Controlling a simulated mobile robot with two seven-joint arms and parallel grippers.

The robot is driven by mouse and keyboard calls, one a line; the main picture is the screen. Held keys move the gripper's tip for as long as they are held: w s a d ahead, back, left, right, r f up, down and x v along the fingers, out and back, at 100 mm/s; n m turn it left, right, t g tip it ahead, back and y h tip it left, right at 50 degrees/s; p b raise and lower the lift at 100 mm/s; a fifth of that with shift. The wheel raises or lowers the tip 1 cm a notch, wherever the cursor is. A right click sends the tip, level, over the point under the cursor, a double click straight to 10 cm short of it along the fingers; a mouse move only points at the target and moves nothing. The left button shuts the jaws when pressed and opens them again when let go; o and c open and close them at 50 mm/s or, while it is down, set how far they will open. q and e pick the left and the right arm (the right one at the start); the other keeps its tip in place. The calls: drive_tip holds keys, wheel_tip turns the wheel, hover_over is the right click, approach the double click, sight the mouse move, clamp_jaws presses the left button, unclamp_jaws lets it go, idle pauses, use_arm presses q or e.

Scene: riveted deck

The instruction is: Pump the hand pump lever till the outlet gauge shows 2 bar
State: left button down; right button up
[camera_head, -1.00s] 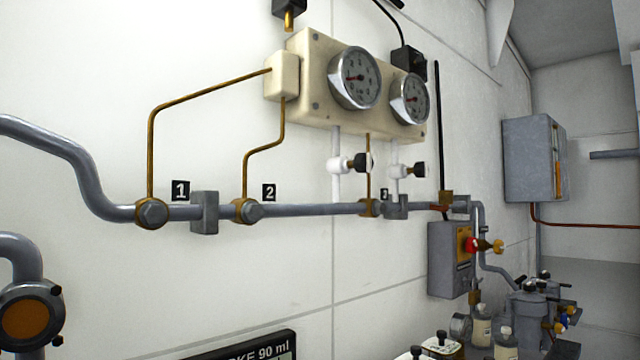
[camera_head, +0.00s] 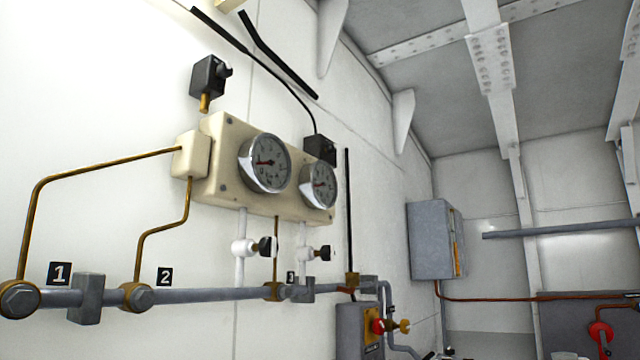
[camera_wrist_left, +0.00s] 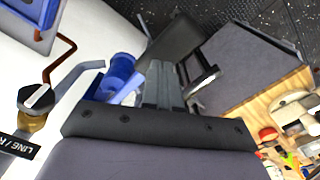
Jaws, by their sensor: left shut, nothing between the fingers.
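Two round dial gauges sit on a cream panel (camera_head: 222,168) on the white wall in the head view: a left gauge (camera_head: 265,163) and a right gauge (camera_head: 319,185). Their red needles point left; the scale figures are too small to read, and I cannot tell which is the outlet gauge. I cannot make out the hand pump lever in either view. My left gripper (camera_wrist_left: 162,85) shows in the left wrist view, its fingers together and empty, beside a blue cylinder (camera_wrist_left: 122,72); I cannot tell whether they touch. My right gripper is in neither view.
Grey pipe (camera_head: 210,295) and brass lines run below the panel, with two black-knobbed valves. A grey cabinet (camera_head: 430,240) stands right. The wrist view shows a black-topped valve (camera_wrist_left: 38,97), a grey box (camera_wrist_left: 245,60) and a wooden surface (camera_wrist_left: 262,108) with small items.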

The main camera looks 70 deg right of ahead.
use_arm(q)
wheel_tip(320, 180, down, 3)
drive_tip(key=shift+r+b, duration=0.1)
drive_tip(key=shift+b, duration=1.05)
wheel_tip(320, 180, down, 4)
drive_tip(key=b, duration=0.3)
drive_tip(key=shift+r, duration=0.15)
wheel_tip(320, 180, down, 5)
drive_tip(key=b, duration=0.4)
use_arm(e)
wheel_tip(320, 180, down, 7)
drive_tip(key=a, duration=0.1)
use_arm(q)
wheel_tip(320, 180, up, 6)
drive_tip(key=p, duration=0.4)
wheel_tip(320, 180, up, 5)
drive_tip(key=p, duration=0.4)
drive_tip(key=shift+r+p, duration=0.35)
drive_tip(key=shift+p, duration=0.05)
drive_tip(key=shift+f, duration=0.1)
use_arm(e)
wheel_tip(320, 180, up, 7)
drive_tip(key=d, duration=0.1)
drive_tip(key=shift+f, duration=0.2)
